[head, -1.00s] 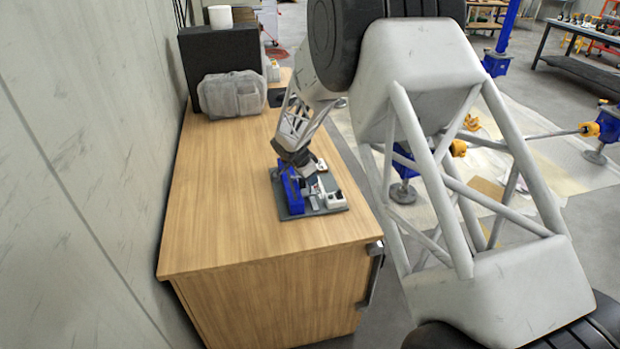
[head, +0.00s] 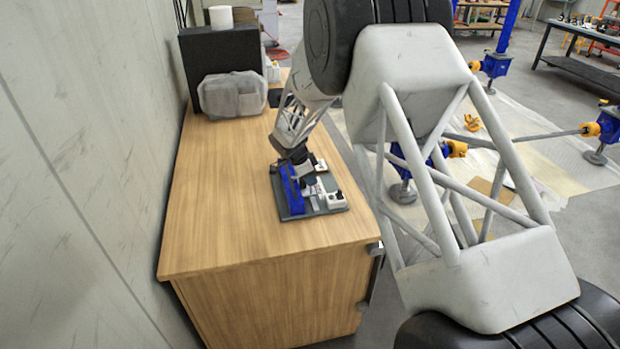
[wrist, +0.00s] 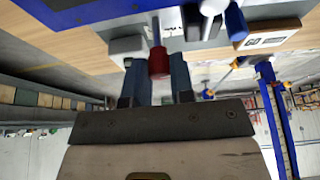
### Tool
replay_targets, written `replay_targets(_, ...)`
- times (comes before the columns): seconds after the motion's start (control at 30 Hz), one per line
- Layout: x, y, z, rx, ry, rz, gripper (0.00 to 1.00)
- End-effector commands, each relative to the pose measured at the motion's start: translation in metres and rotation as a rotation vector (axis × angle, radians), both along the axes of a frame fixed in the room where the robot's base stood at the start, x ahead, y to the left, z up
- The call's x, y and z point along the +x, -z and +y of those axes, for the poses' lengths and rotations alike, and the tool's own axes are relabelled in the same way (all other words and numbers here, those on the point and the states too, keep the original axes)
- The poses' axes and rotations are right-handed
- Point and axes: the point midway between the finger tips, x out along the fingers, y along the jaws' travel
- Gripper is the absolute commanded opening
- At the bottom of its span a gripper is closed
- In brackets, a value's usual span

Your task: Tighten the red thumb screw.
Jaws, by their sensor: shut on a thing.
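The red thumb screw (wrist: 159,62) shows in the wrist view as a dark red knob on a thin shaft. My gripper (wrist: 160,72) has its two dark fingers on either side of the knob, shut on it. In the head view my gripper (head: 306,172) reaches down onto the fixture, and the red screw cannot be made out there. The fixture is a dark base plate (head: 322,211) with a blue block (head: 291,188) along its left side and pale parts on its right. It sits near the front right of the wooden table.
The wooden table (head: 225,210) is clear to the left and front of the fixture. A grey bag-like object (head: 232,96) and a black box (head: 222,52) stand at its far end. A wall (head: 85,150) runs along the left. Blue screw jacks (head: 495,64) stand on the floor.

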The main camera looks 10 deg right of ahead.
Motion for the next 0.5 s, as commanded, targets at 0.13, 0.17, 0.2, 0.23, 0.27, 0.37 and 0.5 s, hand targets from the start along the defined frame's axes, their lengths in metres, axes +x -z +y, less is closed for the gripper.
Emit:
replay_targets(0.13,-0.0001,0.0003,0.0005,0.0,-0.001,0.0,0.42)
replay_targets(0.17,-0.0001,0.0003,0.0004,0.0,-0.001,0.0,0.47)
replay_targets(0.2,-0.0001,0.0003,0.0004,0.0,-0.001,0.0,0.48)
replay_targets(0.23,0.0,0.0002,0.0004,0.0,-0.001,0.0,0.48)
replay_targets(0.27,0.0,0.0002,0.0004,0.0,-0.001,0.0,0.48)
replay_targets(0.37,0.0001,0.0001,0.0002,0.0,-0.001,-0.001,0.48)
replay_targets(0.5,0.0,-0.0001,0.0,0.0,-0.008,-0.001,0.48)
